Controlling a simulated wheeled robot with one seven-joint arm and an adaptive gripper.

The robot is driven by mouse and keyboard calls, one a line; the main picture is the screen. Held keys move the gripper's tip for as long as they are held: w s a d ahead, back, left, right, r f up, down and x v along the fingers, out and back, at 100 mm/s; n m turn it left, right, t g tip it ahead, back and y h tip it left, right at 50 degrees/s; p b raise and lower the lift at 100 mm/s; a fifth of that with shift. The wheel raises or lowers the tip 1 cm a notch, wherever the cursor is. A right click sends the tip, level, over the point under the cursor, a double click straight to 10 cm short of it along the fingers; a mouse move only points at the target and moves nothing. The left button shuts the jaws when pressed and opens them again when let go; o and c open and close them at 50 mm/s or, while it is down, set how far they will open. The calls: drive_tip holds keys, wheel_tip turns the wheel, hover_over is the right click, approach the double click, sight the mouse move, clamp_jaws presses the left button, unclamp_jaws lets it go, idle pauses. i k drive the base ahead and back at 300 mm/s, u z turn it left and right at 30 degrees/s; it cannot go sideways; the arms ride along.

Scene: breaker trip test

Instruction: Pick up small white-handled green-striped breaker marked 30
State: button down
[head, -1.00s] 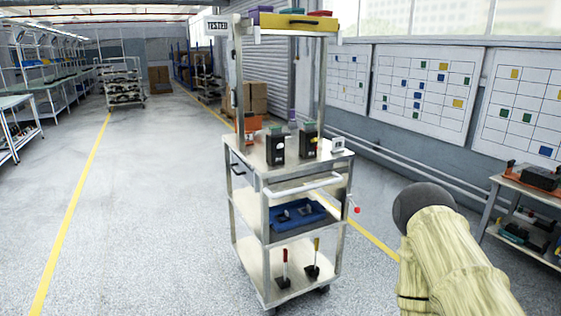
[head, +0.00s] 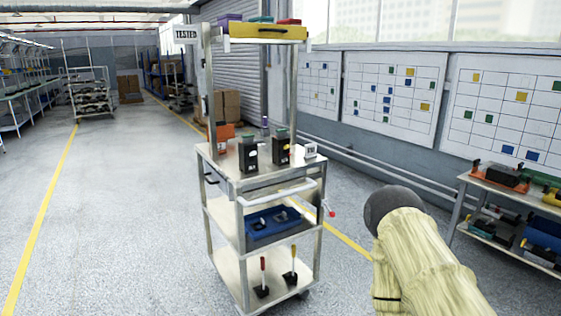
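Two black breakers with green tops stand upright on the top shelf of a metal cart in the head view. The left breaker (head: 248,156) shows a small white spot on its front. The right breaker (head: 281,149) shows a yellowish spot. Their markings are too small to read, so I cannot tell which one is marked 30. My arm, in a pale sleeve with a dark rounded end, shows at lower right, apart from the cart. My gripper's fingers are not in view.
A small white display (head: 311,150) stands beside the breakers. A stocked bench (head: 463,205) is at right. Floor at left is clear.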

sight(248, 164)
drive_tip(key=z, duration=0.4)
drive_tip(key=k, duration=0.45)
drive_tip(key=z, duration=0.65)
drive_tip(key=i, duration=1.3)
drive_tip(key=u, duration=0.8)
